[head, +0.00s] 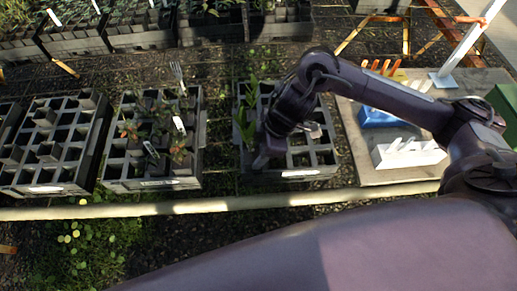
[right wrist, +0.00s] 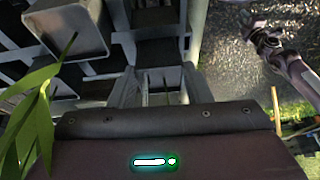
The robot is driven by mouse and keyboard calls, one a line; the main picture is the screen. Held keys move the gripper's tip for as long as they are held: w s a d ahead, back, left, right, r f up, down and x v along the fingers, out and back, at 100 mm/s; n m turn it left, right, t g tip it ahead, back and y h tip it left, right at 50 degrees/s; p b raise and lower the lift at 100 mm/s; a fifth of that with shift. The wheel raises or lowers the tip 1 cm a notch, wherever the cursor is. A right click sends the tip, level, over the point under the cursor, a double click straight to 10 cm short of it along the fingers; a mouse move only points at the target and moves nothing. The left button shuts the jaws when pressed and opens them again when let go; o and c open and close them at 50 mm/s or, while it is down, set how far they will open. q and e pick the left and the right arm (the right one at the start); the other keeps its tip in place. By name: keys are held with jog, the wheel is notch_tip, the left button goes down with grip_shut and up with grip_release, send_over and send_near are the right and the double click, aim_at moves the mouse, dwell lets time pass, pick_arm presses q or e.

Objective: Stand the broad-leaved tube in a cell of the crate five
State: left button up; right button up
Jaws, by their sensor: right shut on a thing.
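My right gripper (head: 262,158) is low over the near left part of the rightmost front crate (head: 325,165). It is shut on a grey tube (right wrist: 155,85), mostly hidden by the gripper body. Long broad green leaves (head: 244,118) rise just left of the gripper; long leaves also show at the left of the right wrist view (right wrist: 35,120). The gripper hides their base, so I cannot tell whether they grow from the held tube. Crate walls and cells lie beneath the gripper. The number on the crate's label (head: 300,173) is too small to read. My left gripper is out of view.
The left crate (head: 45,188) has grey cells. A board (head: 355,150) at right bears a blue box (head: 378,118) and a white holder (head: 410,154). A pale rail (head: 220,203) runs in front.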

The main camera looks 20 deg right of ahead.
jog(key=shift+f, duration=0.25)
jog(key=o, duration=1.5)
jog(key=shift+c, duration=0.2)
jog(key=v, duration=0.7)
jog(key=shift+r, duration=0.4)
jog(key=shift+d, duration=0.1)
